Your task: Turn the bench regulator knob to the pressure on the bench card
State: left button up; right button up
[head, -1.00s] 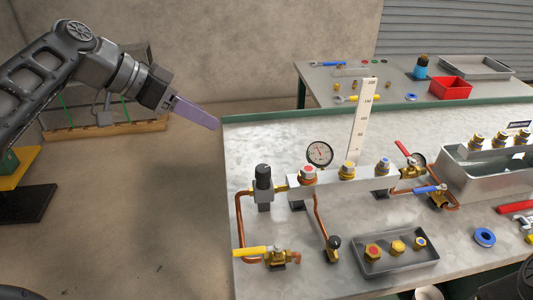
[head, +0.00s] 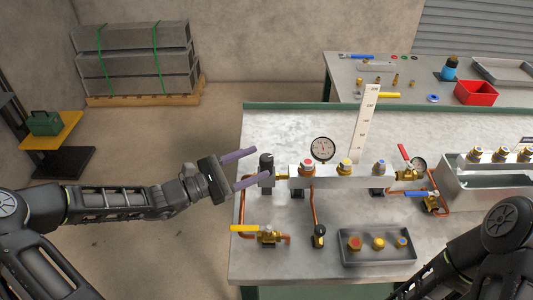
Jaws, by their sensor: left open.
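The bench regulator, with a black knob (head: 266,162) on a grey body, stands at the left end of the silver manifold block (head: 330,176). My left gripper (head: 256,164) is open just left of the knob, its two purple fingers pointing at it, one farther back and one nearer. I cannot tell whether they touch it. A round white gauge (head: 323,149) stands behind the manifold; its reading is too small to make out. A tall white strip with a number scale (head: 365,125) stands behind the manifold; no bench card with a readable pressure shows. My right gripper is out of view.
A yellow-handled valve (head: 268,235), copper pipes and a grey tray of brass fittings (head: 379,260) lie in front of the manifold. A red-handled valve (head: 404,153) and a metal trough (head: 490,182) are at right. My right arm covers the lower right.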

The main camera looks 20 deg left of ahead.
aim_at(272, 156)
pick_arm(q)
jog(key=n, duration=0.1)
jog(key=n+y, duration=0.1)
jog(key=n, duration=0.1)
jog(key=f+n, duration=0.1)
jog(key=n, duration=0.1)
jog(key=shift+w+a+f+t+y, duration=0.1)
jog(key=shift+w+a+t+y, duration=0.2)
jog(key=shift+w+t, duration=0.1)
jog(key=shift+w+d, duration=0.4)
jog(key=p+x, duration=0.1)
jog(key=x, duration=0.5)
jog(key=shift+w+d, duration=0.2)
jog(key=shift+w, duration=0.05)
jog(key=shift+c, duration=0.3)
grip_shut()
